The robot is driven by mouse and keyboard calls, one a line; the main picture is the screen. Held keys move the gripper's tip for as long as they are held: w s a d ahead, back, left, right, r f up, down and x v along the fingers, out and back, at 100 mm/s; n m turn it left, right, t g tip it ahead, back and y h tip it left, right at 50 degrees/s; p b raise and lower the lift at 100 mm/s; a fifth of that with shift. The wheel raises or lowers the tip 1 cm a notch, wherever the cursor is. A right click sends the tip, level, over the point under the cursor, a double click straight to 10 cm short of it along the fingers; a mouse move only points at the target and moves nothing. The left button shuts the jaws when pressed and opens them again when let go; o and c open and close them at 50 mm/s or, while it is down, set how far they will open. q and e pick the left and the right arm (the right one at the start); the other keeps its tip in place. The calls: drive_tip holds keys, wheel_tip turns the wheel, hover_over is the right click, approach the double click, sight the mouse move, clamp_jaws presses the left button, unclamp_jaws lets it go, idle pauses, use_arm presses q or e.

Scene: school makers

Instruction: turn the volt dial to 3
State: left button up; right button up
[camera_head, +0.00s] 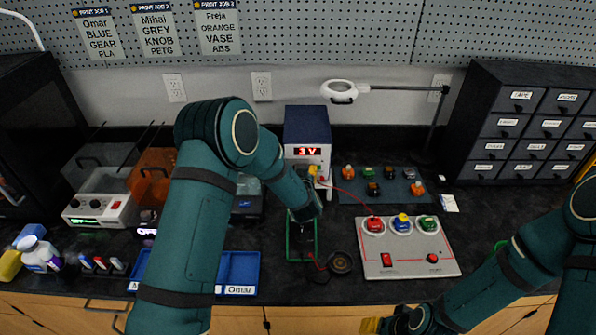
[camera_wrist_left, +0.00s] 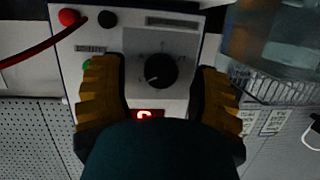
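The volt dial (camera_wrist_left: 158,71) is a round black knob with a white mark, on the pale front panel of the power supply (camera_head: 307,125). The supply's red display (camera_head: 307,151) reads 3 V in the head view. In the left wrist view, the yellow fingers of my left gripper (camera_wrist_left: 157,80) are open, one on each side of the dial with visible gaps. My left gripper (camera_head: 313,172) hides the dial in the head view. My right gripper (camera_head: 376,325) is low at the front edge, mostly cut off, with nothing visible in it.
A red lead (camera_head: 347,193) runs from the supply toward a grey button box (camera_head: 408,248). A green-framed stand (camera_head: 301,240) is below my left gripper. A blue mat (camera_head: 383,186) with several small parts lies right of the supply. Blue trays (camera_head: 238,270) sit front left.

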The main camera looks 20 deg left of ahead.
use_arm(q)
drive_tip(key=v, duration=1.2)
idle(0.3)
